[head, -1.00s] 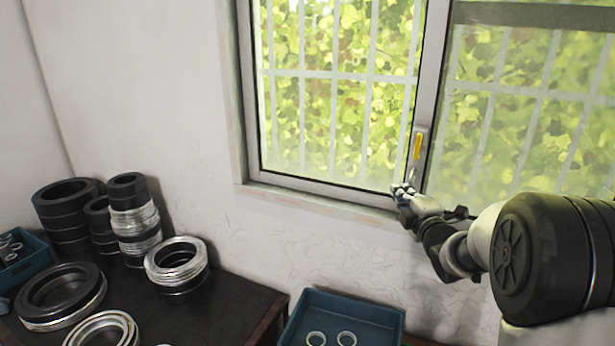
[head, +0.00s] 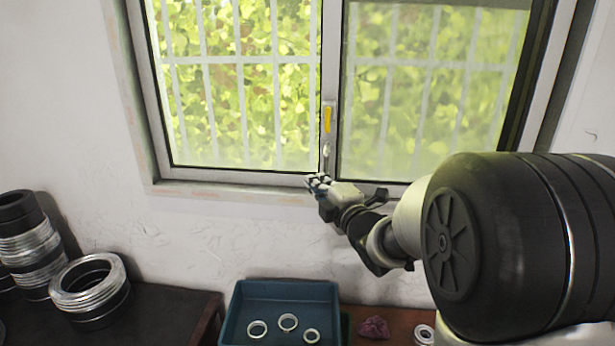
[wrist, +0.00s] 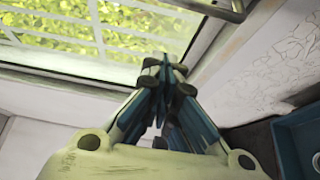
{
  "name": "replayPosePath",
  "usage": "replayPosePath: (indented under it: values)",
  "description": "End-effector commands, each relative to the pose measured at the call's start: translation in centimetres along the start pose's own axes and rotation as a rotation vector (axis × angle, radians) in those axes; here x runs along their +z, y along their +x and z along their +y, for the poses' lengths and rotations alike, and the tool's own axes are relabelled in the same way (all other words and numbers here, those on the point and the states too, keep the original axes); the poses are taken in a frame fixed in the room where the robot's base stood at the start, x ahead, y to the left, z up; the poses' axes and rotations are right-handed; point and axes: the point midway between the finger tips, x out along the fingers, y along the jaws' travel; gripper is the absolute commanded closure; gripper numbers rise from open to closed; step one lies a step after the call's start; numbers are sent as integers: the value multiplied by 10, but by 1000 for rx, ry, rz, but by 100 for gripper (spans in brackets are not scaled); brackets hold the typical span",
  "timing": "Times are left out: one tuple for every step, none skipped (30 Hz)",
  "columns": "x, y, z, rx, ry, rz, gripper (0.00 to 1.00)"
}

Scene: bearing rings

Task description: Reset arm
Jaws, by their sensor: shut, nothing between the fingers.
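My gripper (head: 318,184) is raised in front of the lower edge of the window, near the yellow window latch (head: 327,119) in the head view. In the wrist view my gripper (wrist: 165,66) has its fingertips together and holds nothing. My dark, rounded arm link fills the right of the head view.
A blue tray (head: 236,312) with a few small metal rings (head: 288,322) stands below my gripper. A stack of dark and silver rings (head: 28,245) and a silver-topped ring (head: 90,290) stand on the dark table (head: 170,312) at left. A crumpled reddish cloth (head: 374,327) lies right of the tray.

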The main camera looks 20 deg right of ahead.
Motion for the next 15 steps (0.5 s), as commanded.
replayPosePath:
  values:
    - [1,-4,0,-5,7,-6,100]
    - [0,-6,0,-12,18,-12,100]
    - [0,-10,-1,-29,40,-25,100]
    - [-1,-13,-2,-46,64,-39,100]
    - [-1,-18,-3,-66,94,-58,100]
    - [-2,-26,-6,-101,146,-89,100]
    - [-2,-33,-9,-130,193,-118,100]
    - [-3,-42,-13,-161,244,-148,100]
    - [-5,-57,-18,-203,321,-195,100]
    - [-7,-69,-24,-235,384,-232,100]
    - [-9,-82,-30,-267,446,-269,100]
    - [-12,-100,-39,-310,531,-321,100]
    - [-16,-114,-46,-340,594,-359,100]
    - [-20,-130,-53,-370,658,-399,100]
    - [-26,-151,-64,-410,744,-452,100]
